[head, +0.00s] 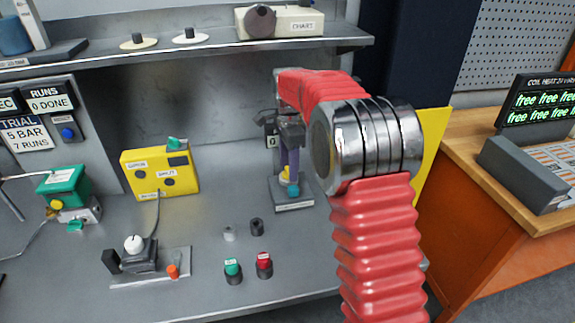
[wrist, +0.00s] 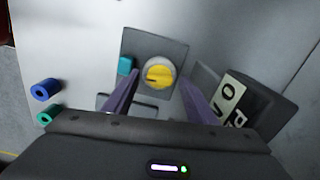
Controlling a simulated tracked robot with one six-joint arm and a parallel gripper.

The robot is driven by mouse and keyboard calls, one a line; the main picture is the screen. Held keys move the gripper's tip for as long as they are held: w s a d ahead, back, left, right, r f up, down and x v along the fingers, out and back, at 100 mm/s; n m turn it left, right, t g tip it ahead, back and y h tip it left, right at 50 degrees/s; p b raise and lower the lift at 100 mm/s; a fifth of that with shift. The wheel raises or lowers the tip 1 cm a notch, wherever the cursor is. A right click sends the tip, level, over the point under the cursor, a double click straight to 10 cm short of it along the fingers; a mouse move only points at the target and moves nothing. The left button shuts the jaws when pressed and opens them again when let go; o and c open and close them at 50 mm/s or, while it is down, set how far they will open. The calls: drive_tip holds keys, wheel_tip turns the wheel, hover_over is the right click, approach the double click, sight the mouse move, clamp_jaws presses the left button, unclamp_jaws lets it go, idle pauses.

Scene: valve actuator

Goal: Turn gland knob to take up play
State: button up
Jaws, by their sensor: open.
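A yellow knob (wrist: 158,75) with a pale grey collar sits on a dark square plate in the wrist view. In the head view the yellow knob (head: 286,173) shows partly, low on a small grey stand. I cannot read a label naming it as the gland knob. My gripper (wrist: 161,88) has its two purple fingers apart, one on each side of the knob in the picture. In the head view my gripper (head: 289,160) points down over the stand. Whether the fingers touch the knob, I cannot tell.
A teal block (wrist: 126,65) is beside the knob. A dark display box (wrist: 250,105) stands close to the right finger. Green (head: 233,268) and red (head: 264,262) capped pieces stand in front. A yellow box (head: 160,172) stands left. A shelf (head: 190,57) runs above.

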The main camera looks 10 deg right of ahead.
wheel_tip(320, 180, up, 14)
drive_tip(key=shift+f, duration=0.15)
idle(0.7)
drive_tip(key=s+f+n, duration=0.4)
drive_tip(key=f+n, duration=0.2)
drive_tip(key=n, duration=0.2)
drive_tip(key=s+a+n+t, duration=0.1)
drive_tip(key=s+n+t, duration=0.4)
drive_tip(key=s, duration=2.7)
drive_tip(key=shift+s+r+n+t, duration=0.25)
drive_tip(key=shift+r+n, duration=0.2)
drive_tip(key=shift+n, duration=1.25)
